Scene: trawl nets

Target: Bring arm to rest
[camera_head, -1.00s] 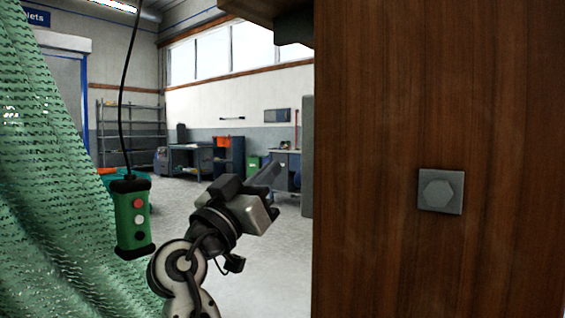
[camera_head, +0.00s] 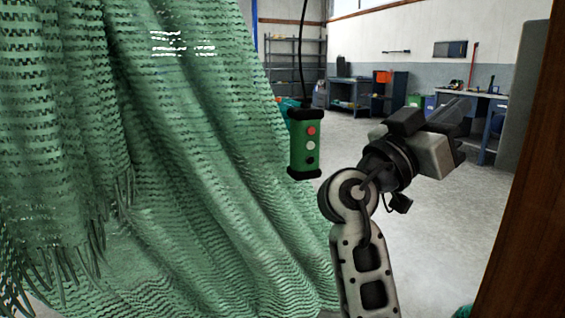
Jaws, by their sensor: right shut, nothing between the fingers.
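My right arm comes up from the bottom of the head view, right of centre, bent at a pale joint. My right gripper (camera_head: 462,118) is at its upper end, pointing up and to the right. It is shut and empty, and touches nothing that I can see. My left gripper is not in view. A green control box (camera_head: 306,143) with red, white and black buttons hangs on a black cable, left of my right gripper and apart from it.
A large green net (camera_head: 150,170) hangs over the left half. A brown wooden post (camera_head: 525,210) stands at the right edge. Behind are a metal shelf (camera_head: 293,60), workbenches (camera_head: 345,92) and open grey floor (camera_head: 450,215).

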